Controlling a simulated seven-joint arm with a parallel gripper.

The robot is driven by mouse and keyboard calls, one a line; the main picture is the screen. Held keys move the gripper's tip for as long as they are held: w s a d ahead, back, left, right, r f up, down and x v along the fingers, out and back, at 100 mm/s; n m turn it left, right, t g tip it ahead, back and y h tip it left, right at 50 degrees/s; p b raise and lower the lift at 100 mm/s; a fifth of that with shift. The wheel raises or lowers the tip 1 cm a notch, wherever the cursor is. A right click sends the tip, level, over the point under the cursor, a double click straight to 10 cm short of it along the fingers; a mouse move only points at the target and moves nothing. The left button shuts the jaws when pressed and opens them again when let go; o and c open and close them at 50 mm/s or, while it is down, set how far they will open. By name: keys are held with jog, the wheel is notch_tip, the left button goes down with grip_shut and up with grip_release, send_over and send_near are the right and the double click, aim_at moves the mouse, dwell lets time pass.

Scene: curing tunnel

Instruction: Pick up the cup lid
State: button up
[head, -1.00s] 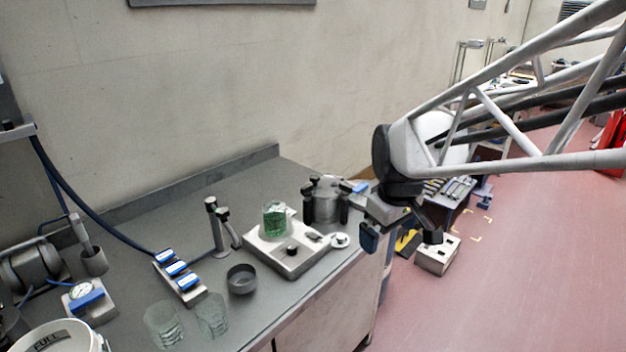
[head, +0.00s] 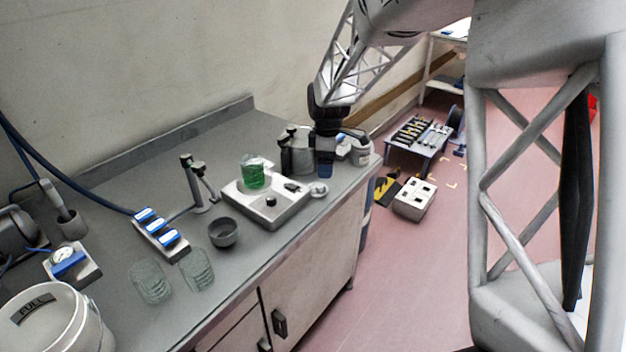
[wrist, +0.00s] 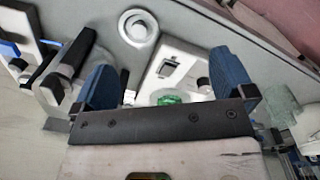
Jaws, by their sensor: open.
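The cup lid (head: 318,189) is a small pale disc with a round raised centre. It lies flat on the bench near the front edge, right of the hotplate. In the wrist view the lid (wrist: 138,27) shows whole, beyond the fingertips and nearer the left finger. My gripper (head: 326,172) hangs pointing down just behind and above the lid, apart from it. In the wrist view my gripper (wrist: 165,75) has its two blue fingers wide apart, with nothing held between them.
The hotplate (head: 268,212) with a beaker of green liquid (head: 253,174) stands left of the lid. A metal pot with dark clamps (head: 297,155) is close behind-left of my gripper. A white tub (head: 361,152) stands to the right. The bench edge is close in front.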

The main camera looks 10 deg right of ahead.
aim_at(318, 184)
jog(key=w+f+n, duration=0.1)
jog(key=w+f, duration=0.1)
jog(key=w+a+f+n, duration=0.1)
jog(key=w+f, duration=0.2)
jog(key=shift+w+a+f, duration=0.1)
jog(key=shift+w+f, duration=0.1)
jog(key=shift+f, duration=0.05)
jog(key=shift+f, duration=1.3)
jog(key=shift+f, duration=2.55)
jog(key=shift+c, duration=0.2)
jog(key=c, duration=0.8)
